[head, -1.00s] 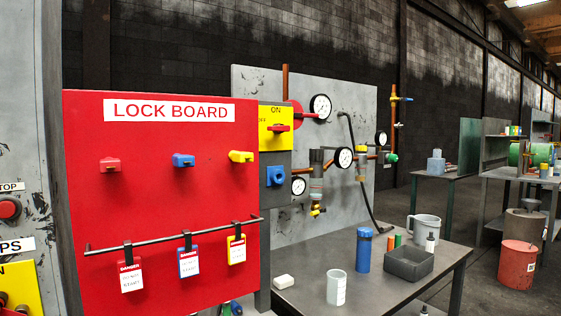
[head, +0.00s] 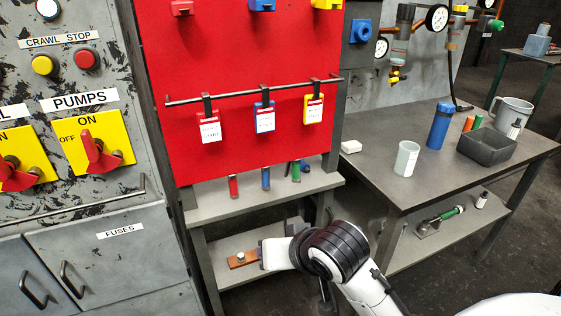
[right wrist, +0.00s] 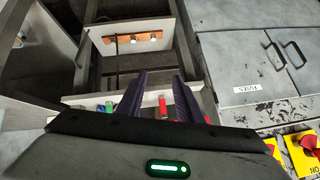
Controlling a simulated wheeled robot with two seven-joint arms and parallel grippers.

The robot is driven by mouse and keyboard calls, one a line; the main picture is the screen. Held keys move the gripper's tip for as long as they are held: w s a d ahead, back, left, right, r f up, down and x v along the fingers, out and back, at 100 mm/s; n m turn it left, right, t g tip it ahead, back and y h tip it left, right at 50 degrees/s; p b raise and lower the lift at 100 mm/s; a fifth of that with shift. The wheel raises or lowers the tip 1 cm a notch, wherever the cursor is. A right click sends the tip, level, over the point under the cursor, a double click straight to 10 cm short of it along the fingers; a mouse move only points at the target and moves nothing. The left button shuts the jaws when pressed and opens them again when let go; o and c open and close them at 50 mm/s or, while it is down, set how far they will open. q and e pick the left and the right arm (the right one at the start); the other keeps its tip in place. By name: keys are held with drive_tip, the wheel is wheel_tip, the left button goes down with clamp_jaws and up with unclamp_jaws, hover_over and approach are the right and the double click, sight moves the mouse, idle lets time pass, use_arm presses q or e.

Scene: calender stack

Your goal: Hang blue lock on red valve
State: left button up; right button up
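The blue lock (head: 262,5) is on the red lock board (head: 245,60), cut by the top edge of the head view. A blue tag (head: 265,118) hangs from the board's dark rail below it. The red valve is not in view now. My right arm reaches in from the bottom of the head view, its wrist low in front of the shelves; its fingers are not clear there. In the right wrist view my right gripper (right wrist: 161,77) has its two dark fingers apart with nothing between them. My left gripper is not in view.
A shelf (head: 205,211) with red, blue and green cylinders sits under the board. The table (head: 380,185) at right holds a blue bottle (head: 440,125), a white cup (head: 406,158) and a grey bin (head: 486,146). Grey cabinets (head: 140,262) stand at left.

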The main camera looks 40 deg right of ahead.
sight(269, 5)
drive_tip(key=w+d+r+m+t, duration=0.3)
drive_tip(key=w+r+m, duration=0.35)
drive_tip(key=r, duration=0.65)
drive_tip(key=w+d+r+m+t+h, duration=0.1)
drive_tip(key=d+r+m+t, duration=0.1)
drive_tip(key=r, duration=0.8)
drive_tip(key=w+d+r+m+t+h, duration=0.1)
drive_tip(key=r+m, duration=0.3)
drive_tip(key=r, duration=0.5)
drive_tip(key=w+d+r+m+t+h, duration=0.1)
drive_tip(key=w+d+r+m+t, duration=0.1)
drive_tip(key=r, duration=0.8)
drive_tip(key=shift+d+r+m+t+h, duration=0.3)
drive_tip(key=shift+d+m+t, duration=0.05)
drive_tip(key=shift+m+t, duration=0.2)
drive_tip(key=shift+w+r, duration=0.1)
drive_tip(key=x, duration=0.4)
drive_tip(key=shift+w, duration=0.2)
drive_tip(key=shift+x, duration=1.15)
clamp_jaws()
